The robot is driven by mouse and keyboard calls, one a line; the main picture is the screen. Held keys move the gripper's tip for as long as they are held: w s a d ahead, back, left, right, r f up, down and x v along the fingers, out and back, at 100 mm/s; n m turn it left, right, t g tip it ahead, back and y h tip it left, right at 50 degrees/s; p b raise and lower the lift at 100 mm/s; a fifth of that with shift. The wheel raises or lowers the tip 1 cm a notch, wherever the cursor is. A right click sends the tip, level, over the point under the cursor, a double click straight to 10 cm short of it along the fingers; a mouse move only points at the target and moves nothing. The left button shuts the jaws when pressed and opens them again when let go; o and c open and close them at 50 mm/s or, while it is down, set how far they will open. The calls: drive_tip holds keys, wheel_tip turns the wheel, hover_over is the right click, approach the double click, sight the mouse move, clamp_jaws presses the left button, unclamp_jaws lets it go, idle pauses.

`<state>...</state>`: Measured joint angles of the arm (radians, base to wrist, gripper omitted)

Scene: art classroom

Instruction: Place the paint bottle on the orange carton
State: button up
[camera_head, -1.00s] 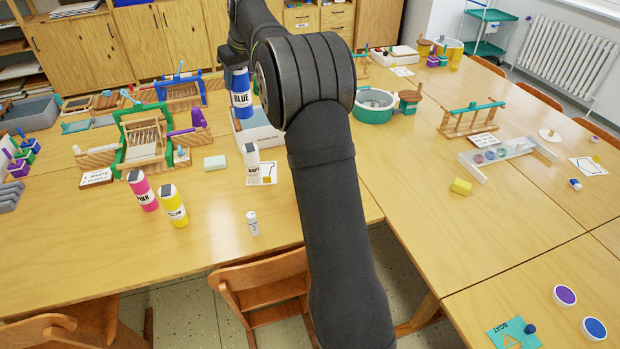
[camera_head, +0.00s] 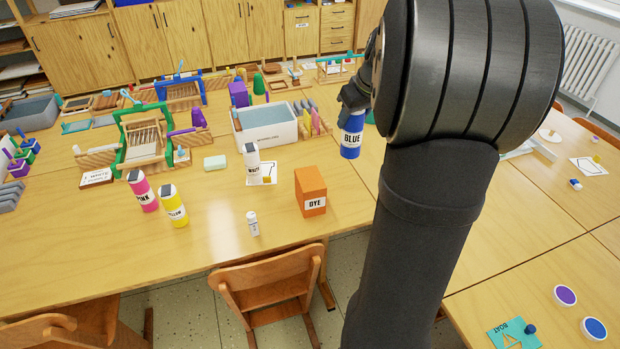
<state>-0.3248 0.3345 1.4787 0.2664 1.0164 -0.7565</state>
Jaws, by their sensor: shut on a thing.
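The blue paint bottle (camera_head: 351,139), labelled BLUE, hangs upright from my gripper (camera_head: 352,104), to the right of the white box and up from the orange carton. My gripper is shut on its top; the fingertips are partly hidden. The orange carton (camera_head: 311,190), labelled DYE, stands on the table near its front edge, left of my arm. Its top is bare. Other bottles stand to its left: a white one (camera_head: 252,158), a pink one (camera_head: 143,191), a yellow one (camera_head: 173,206) and a small white one (camera_head: 253,224).
A white box (camera_head: 264,136) with a grey inside stands behind the carton. Colored wooden pieces (camera_head: 318,122) stand beside it. A wooden chair (camera_head: 268,290) is at the table's front edge.

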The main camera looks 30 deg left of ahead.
wheel_tip(320, 180, down, 2)
drive_tip(key=shift+a+f, duration=0.1)
drive_tip(key=shift+a, duration=0.05)
drive_tip(key=a+f, duration=1)
drive_tip(key=a, duration=0.1)
drive_tip(key=shift+s+a+f, duration=0.15)
drive_tip(key=shift+a+f, duration=0.05)
drive_tip(key=shift+f, duration=0.2)
drive_tip(key=shift+f, duration=0.15)
drive_tip(key=o, duration=1.3)
drive_tip(key=shift+c, duration=0.2)
drive_tip(key=v, duration=1.2)
drive_tip(key=shift+r, duration=0.2)
